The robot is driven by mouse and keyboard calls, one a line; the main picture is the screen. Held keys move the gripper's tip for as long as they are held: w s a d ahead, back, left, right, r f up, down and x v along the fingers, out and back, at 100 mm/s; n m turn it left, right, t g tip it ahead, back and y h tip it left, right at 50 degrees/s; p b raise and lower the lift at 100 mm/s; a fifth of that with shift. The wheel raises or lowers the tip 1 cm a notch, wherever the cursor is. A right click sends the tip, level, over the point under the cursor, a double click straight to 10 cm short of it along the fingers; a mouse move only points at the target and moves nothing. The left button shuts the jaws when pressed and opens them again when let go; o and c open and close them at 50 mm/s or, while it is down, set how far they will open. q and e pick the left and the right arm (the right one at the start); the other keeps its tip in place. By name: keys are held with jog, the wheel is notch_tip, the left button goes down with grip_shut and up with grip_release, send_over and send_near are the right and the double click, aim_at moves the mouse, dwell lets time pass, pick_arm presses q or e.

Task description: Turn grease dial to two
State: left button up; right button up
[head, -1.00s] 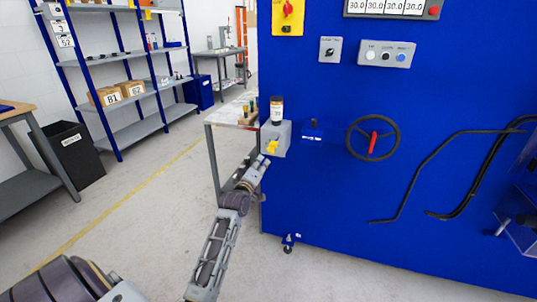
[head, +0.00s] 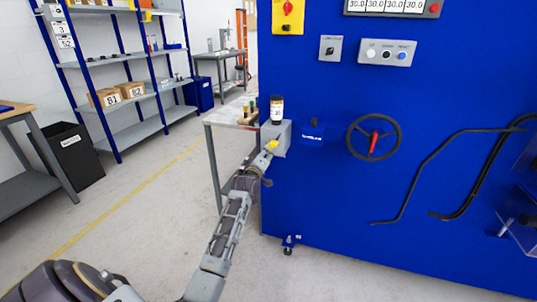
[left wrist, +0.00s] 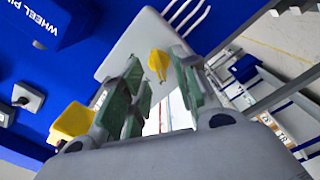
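The grease dial is a yellow knob (head: 272,145) on the front of a grey box (head: 283,136) at the left edge of the blue machine. In the left wrist view the yellow knob (left wrist: 158,63) lies between the fingertips of my left gripper (left wrist: 158,72), at or just beyond them. The fingers are apart with a gap on both sides of it; I cannot tell whether either touches. In the head view my left gripper (head: 262,160) is just below and left of the knob, partly hidden by its arm. The dial's markings are not readable. My right gripper is not in view.
A metal table (head: 215,121) stands behind on the left. Open floor (head: 150,220) lies left of the machine.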

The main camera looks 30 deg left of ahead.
pick_arm(q)
jog(key=shift+x, duration=1.15)
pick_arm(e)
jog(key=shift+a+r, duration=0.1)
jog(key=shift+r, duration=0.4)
pick_arm(q)
jog(key=shift+d, duration=0.1)
jog(key=shift+c, duration=0.4)
grip_shut()
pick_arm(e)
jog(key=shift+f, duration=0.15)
pick_arm(q)
jog(key=shift+m+p, duration=3.7)
jog(key=shift+m, duration=0.3)
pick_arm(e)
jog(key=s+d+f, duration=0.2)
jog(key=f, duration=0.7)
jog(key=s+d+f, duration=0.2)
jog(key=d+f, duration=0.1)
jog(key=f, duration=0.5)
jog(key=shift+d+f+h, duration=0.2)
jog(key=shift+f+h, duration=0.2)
